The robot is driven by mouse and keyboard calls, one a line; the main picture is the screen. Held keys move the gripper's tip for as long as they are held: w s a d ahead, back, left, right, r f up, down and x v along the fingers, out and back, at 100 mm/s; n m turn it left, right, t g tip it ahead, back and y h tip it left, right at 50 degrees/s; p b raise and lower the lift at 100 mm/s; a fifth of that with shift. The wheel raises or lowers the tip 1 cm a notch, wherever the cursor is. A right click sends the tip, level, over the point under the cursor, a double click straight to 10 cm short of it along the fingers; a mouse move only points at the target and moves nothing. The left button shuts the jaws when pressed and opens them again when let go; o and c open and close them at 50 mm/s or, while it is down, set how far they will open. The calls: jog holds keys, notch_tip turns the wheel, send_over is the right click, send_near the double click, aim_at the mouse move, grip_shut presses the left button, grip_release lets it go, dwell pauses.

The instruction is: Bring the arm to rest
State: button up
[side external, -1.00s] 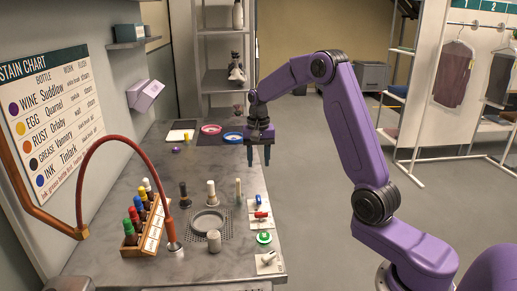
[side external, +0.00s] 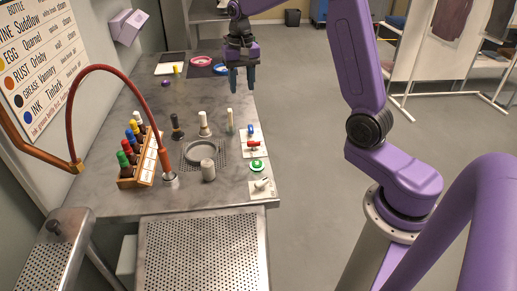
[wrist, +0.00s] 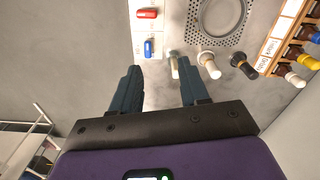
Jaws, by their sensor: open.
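My gripper (side external: 242,79) hangs at the right edge of the steel work table (side external: 110,200), fingers pointing down. Its two dark teal fingers are apart with nothing between them. The wrist view also shows my gripper (wrist: 158,88) open and empty, above the table top near the red switch (wrist: 147,14) and blue switch (wrist: 148,48). My purple arm reaches in from the right of the side view.
A wooden rack of bottles (side external: 140,160) stands left of a round drain (side external: 206,152). Several upright pieces stand behind the drain. A green button (side external: 255,165) sits at the right edge. Pink (side external: 201,62) and blue (side external: 228,64) rings lie at the back.

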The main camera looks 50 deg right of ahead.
jog(key=s+a+n, duration=0.9)
jog(key=s+a, duration=0.4)
jog(key=s+f+n, duration=0.2)
jog(key=s+n, duration=0.8)
jog(key=s, duration=1.1)
